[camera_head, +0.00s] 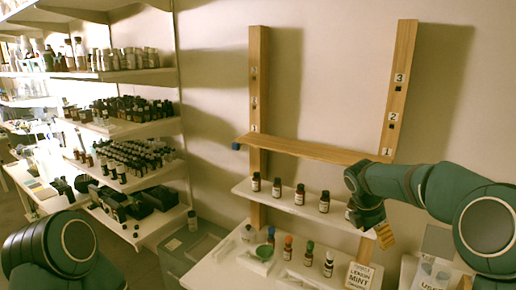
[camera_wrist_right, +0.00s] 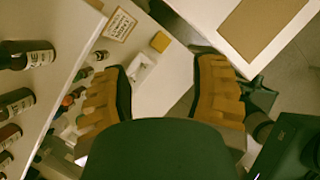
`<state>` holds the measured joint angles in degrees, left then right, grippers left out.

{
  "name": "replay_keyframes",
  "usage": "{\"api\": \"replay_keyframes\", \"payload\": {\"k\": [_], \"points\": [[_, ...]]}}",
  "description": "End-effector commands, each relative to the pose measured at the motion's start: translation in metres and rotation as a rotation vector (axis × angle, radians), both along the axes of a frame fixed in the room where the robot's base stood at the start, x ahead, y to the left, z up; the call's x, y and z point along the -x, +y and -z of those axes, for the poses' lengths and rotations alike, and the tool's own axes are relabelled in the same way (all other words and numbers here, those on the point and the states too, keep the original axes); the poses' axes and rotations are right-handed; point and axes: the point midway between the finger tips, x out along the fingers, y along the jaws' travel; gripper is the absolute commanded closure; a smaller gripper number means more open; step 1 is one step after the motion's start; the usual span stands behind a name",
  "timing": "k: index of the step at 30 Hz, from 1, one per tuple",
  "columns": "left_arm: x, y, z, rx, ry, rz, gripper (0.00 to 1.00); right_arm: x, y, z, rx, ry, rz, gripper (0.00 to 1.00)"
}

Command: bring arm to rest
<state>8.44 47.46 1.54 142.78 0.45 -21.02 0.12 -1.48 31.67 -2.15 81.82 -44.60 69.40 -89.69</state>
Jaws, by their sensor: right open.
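My right arm comes in from the right in the head view. Its gripper (camera_head: 368,216) hangs near the right end of the white bottle shelf (camera_head: 290,207) and partly hides that end. In the right wrist view, the two tan-padded fingers of this gripper (camera_wrist_right: 160,68) stand wide apart with nothing between them. My left arm (camera_head: 55,245) shows only as green links at the lower left. Its gripper is out of the picture.
Dark bottles (camera_head: 299,194) stand in a row on the white shelf. A wooden rack (camera_head: 310,150) stands behind. Stocked shelves (camera_head: 140,128) fill the left.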

Motion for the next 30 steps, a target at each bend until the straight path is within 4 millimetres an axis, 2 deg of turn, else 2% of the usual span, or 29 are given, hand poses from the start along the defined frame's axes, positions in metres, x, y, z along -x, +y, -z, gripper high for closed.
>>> {"api": "replay_keyframes", "payload": {"k": [1,5,8,12,15,18,21,24,27,30], "points": [[0.0,-0.001,0.006,0.0,0.002,0.002,0.42,0.005,0.015,0.038,-0.052,0.002,0.027,0.4],[0.001,-0.001,0.015,-0.001,0.003,0.003,0.42,0.015,0.052,0.104,-0.195,-0.046,0.151,0.4],[0.002,-0.002,0.022,-0.001,0.005,0.005,0.42,0.032,0.084,0.158,-0.319,-0.069,0.292,0.4],[0.002,-0.002,0.034,-0.002,0.007,0.004,0.42,0.072,0.133,0.232,-0.5,-0.082,0.583,0.4],[0.003,-0.002,0.043,-0.003,0.01,0.005,0.42,0.109,0.166,0.28,-0.613,-0.079,0.859,0.4],[0.004,-0.003,0.052,-0.004,0.012,0.008,0.42,0.15,0.191,0.318,-0.686,-0.073,1.17,0.4],[0.005,-0.004,0.06,-0.005,0.014,0.01,0.42,0.189,0.207,0.345,-0.715,-0.075,1.473,0.4],[0.005,-0.004,0.066,-0.005,0.015,0.01,0.42,0.221,0.214,0.362,-0.713,-0.09,1.724,0.4],[0.005,-0.004,0.07,-0.005,0.016,0.011,0.42,0.243,0.215,0.37,-0.699,-0.11,1.899,0.4],[0.006,-0.004,0.071,-0.006,0.017,0.011,0.42,0.255,0.215,0.374,-0.689,-0.126,1.996,0.4]]}}
